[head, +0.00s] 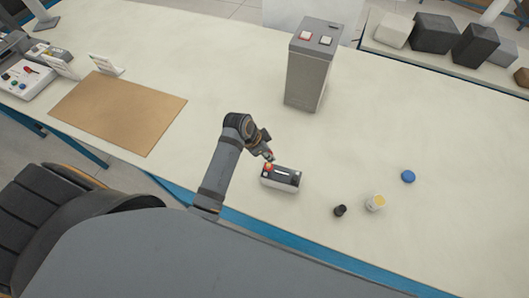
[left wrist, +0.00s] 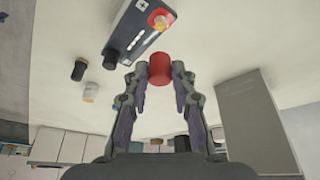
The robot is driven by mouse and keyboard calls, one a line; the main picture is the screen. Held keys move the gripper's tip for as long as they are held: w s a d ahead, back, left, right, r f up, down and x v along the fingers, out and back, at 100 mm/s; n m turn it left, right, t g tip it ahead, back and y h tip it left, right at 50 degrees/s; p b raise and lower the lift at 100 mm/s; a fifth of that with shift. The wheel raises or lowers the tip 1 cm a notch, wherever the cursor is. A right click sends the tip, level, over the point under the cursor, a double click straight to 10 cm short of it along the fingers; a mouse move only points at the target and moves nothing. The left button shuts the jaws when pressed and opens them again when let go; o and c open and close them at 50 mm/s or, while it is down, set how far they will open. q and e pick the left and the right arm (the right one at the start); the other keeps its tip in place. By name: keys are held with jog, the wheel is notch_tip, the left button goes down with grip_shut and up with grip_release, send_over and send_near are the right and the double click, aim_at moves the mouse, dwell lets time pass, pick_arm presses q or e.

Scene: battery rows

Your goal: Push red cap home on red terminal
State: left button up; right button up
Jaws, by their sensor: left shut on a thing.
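The battery (head: 281,179) is a small dark-topped box with pale sides, standing on the table. It also shows at the top of the left wrist view (left wrist: 128,35). In the left wrist view the cap is apart from the terminal in the picture. In the head view the fingertips are close by the terminal end; the exact height gap cannot be told. My right gripper is not in view.
A small black cylinder (head: 340,210), a white jar with yellow top (head: 375,202) and a blue disc (head: 408,176) stand right of the battery. A grey tower (head: 307,75) stands behind. A brown mat (head: 117,110) lies left. The table between is clear.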

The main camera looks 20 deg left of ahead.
pick_arm(q)
jog(key=shift+d+f, duration=0.25)
jog(key=shift+f, duration=0.35)
jog(key=shift+s+a+f, duration=0.1)
jog(key=shift+a+f, duration=0.2)
jog(key=shift+f, duration=0.3)
jog(key=shift+a+f, duration=0.25)
jog(key=shift+f, duration=0.6)
jog(key=shift+d+f, duration=0.2)
jog(key=shift+d, duration=0.05)
jog(key=shift+a, duration=0.1)
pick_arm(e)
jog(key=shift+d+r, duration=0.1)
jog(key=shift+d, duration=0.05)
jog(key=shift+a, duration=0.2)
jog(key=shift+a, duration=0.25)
